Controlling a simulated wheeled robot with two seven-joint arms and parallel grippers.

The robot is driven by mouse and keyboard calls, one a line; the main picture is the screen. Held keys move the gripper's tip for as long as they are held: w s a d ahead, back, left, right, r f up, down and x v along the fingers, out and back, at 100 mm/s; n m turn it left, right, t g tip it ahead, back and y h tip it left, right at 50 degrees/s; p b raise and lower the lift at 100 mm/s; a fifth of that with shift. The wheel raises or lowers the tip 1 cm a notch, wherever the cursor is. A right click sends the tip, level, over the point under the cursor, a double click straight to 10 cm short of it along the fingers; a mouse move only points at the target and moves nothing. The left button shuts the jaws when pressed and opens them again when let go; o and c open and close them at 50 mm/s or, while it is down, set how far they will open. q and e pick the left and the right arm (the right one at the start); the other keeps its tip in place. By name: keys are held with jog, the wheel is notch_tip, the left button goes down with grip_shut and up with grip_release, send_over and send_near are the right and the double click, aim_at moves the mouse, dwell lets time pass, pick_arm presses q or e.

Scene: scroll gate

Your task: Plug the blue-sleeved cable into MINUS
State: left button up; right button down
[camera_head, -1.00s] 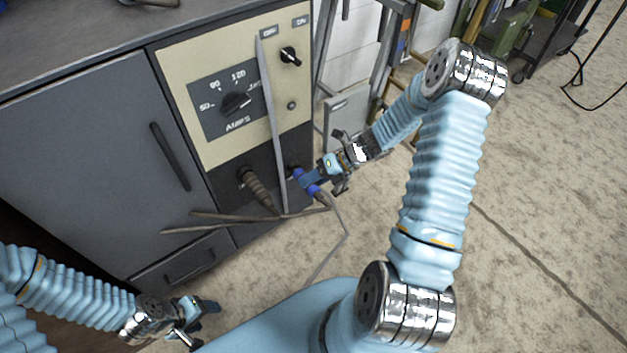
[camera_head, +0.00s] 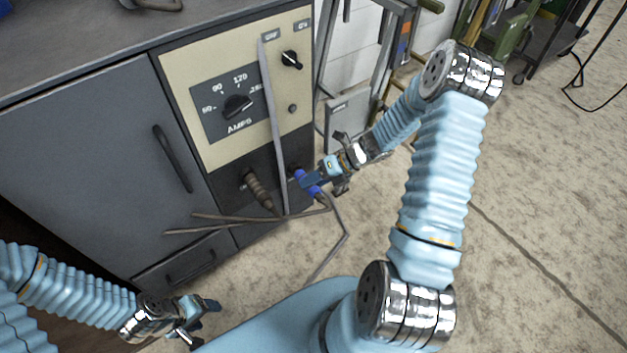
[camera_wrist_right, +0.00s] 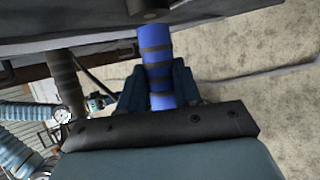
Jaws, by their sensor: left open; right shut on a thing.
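The blue-sleeved cable plug (camera_head: 306,182) is at the dark lower panel of the welder cabinet (camera_head: 233,120), close to its right socket. My right gripper (camera_head: 312,184) is shut on the blue sleeve. In the right wrist view the blue sleeve (camera_wrist_right: 157,66) stands between the fingers, its far end close to a dark round socket (camera_wrist_right: 150,8). I cannot tell whether it is seated. The MINUS label is not readable. A brown-sleeved plug (camera_head: 258,190) sits in the left socket; it also shows in the right wrist view (camera_wrist_right: 66,84). My left gripper (camera_head: 207,318) is open and empty at the lower left.
A grey cable (camera_head: 273,125) hangs down the cabinet front, and loose cable ends (camera_head: 200,225) cross near the lower drawer. The blue plug's cable (camera_head: 345,238) trails to the floor. A metal rack (camera_head: 350,105) stands right of the cabinet.

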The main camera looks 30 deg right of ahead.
jog(key=shift+w+a+p, duration=0.1)
jog(key=shift+w+p, duration=0.3)
jog(key=shift+p, duration=0.2)
dwell(1.0)
jog(key=shift+s+p, duration=0.15)
jog(key=shift+p, duration=0.4)
dwell(0.6)
jog(key=shift+w, duration=0.25)
dwell(0.5)
jog(key=c, duration=0.6)
grip_release()
jog(key=o, duration=0.5)
